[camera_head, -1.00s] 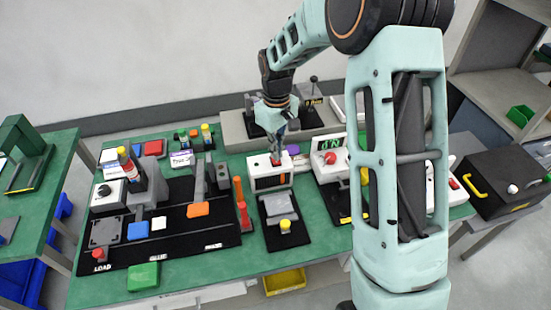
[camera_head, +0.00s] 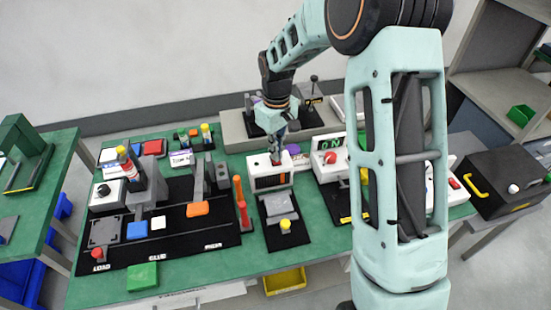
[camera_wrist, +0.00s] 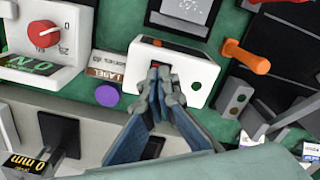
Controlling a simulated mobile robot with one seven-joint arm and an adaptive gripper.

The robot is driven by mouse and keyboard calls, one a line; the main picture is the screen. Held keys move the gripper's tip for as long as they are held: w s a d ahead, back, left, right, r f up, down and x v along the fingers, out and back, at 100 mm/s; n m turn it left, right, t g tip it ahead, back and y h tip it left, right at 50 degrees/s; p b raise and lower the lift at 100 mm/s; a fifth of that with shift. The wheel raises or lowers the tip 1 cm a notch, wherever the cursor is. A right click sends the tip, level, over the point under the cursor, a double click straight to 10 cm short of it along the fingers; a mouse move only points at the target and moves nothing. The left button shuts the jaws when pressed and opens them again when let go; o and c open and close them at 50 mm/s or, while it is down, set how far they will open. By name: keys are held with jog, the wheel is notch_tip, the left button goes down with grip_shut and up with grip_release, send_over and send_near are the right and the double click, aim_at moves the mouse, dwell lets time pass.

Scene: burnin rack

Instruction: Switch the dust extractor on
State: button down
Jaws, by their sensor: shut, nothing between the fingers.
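My gripper (camera_wrist: 165,80) is shut and empty, pointing down at the top of a small white box (camera_wrist: 185,66). Its fingertips are at or just above a red switch (camera_wrist: 154,67) in a dark recess on that box and partly hide it. I cannot tell whether they touch, or which way the switch is set. The box has a green dot (camera_wrist: 196,87) on its top. In the head view the white box (camera_head: 259,184) stands mid-bench with my gripper (camera_head: 276,158) over it. No readable name marks it as the dust extractor.
A white gauge with a red knob (camera_head: 330,157) stands to the right. An orange upright handle (camera_head: 238,189) is close on the left. A black plate with a yellow knob (camera_head: 285,224) lies in front. A grey bench unit (camera_head: 232,130) stands behind, and a purple disc (camera_wrist: 107,96) lies nearby.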

jog(key=shift+f+b, duration=0.55)
jog(key=shift+f, duration=0.25)
dwell(0.4)
jog(key=shift+r+p, duration=2.35)
jog(key=shift+r, duration=1.15)
